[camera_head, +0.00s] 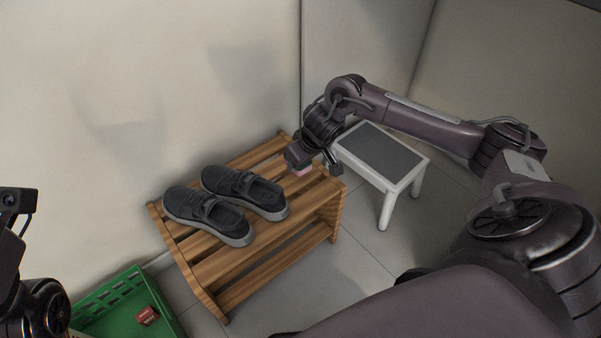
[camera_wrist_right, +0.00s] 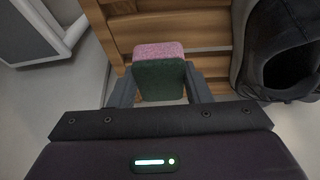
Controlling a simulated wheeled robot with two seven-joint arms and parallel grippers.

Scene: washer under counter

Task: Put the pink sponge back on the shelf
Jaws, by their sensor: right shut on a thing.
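The pink sponge (camera_head: 303,171) shows as a small pink patch under my right gripper (camera_head: 314,166) in the head view. In the right wrist view the sponge (camera_wrist_right: 158,50) has a pink layer and a dark green layer, and both fingers (camera_wrist_right: 160,80) are shut on its sides. The sponge is over the right end of the wooden slatted shelf (camera_head: 262,238); I cannot tell whether it touches the slats. The shelf also shows in the right wrist view (camera_wrist_right: 190,18). Part of my left arm is at the left edge, but its fingers are not visible.
A pair of dark grey shoes (camera_head: 232,200) stands on the shelf's top, left of the sponge. A white step stool with a grey top (camera_head: 380,150) stands close to the shelf's right. A green crate (camera_head: 105,300) with a red box (camera_head: 147,315) is at bottom left. The wall is behind.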

